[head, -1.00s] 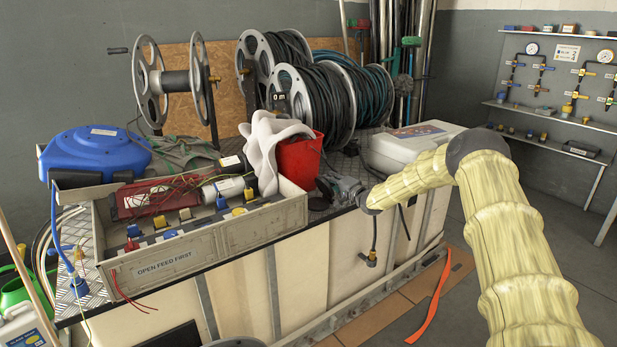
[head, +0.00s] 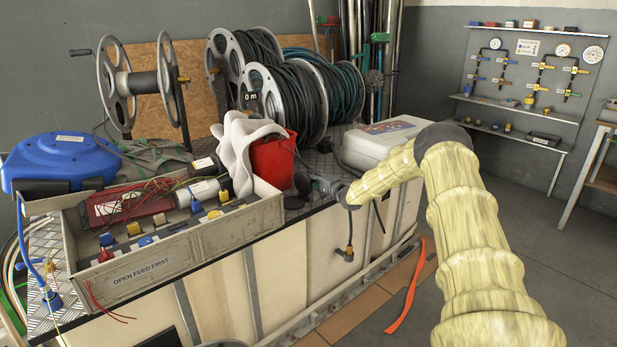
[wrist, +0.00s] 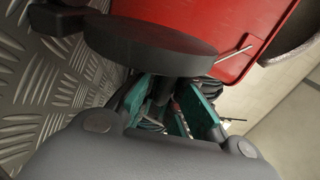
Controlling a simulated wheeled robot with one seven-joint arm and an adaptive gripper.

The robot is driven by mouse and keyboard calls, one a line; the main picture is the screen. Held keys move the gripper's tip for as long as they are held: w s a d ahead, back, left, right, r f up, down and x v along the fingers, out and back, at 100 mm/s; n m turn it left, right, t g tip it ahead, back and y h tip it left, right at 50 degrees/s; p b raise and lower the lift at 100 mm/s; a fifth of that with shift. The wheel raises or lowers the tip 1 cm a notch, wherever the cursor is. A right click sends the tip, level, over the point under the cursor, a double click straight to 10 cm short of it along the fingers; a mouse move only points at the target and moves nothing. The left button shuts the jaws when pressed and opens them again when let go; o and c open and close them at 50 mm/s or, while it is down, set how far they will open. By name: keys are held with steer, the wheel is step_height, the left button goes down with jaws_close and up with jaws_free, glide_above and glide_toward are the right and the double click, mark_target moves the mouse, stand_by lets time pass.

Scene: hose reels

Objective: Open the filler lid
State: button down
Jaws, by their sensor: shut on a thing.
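The filler lid is a thick dark round disc (wrist: 150,45) in the wrist view, just ahead of my fingers. In the head view the lid (head: 303,184) is a small dark disc right of the red bucket, tilted up above the bench top. My gripper (head: 325,186) reaches it from the right. In the wrist view my gripper (wrist: 170,95) has its green-padded fingers at the lid's near edge, shut on it. The exact contact is partly hidden behind the disc and the gripper body.
The red bucket (head: 272,160) with a pale cloth (head: 240,150) stands close left of the lid. A grey-white case (head: 375,143) is behind my forearm. A parts tray (head: 165,262) and hose reels (head: 285,95) crowd the bench. The floor at right is open.

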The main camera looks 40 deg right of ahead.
steer(key=shift+w+a+r, duration=0.1)
steer(key=shift+w+r, duration=0.25)
steer(key=shift+r, duration=0.4)
steer(key=c, duration=1.9)
jaws_free()
steer(key=shift+c, duration=0.2)
steer(key=o, duration=0.4)
steer(key=shift+w+f, duration=0.25)
steer(key=shift+f, duration=0.1)
steer(key=shift+s+f, duration=0.1)
steer(key=shift+s, duration=0.2)
steer(key=shift+s+f, duration=0.15)
steer(key=shift+s, duration=0.05)
steer(key=s, duration=0.7)
steer(key=s+d, duration=0.1)
steer(key=s, duration=0.3)
steer(key=shift+s+d, duration=0.1)
steer(key=shift+s, duration=0.2)
steer(key=shift+d, duration=0.1)
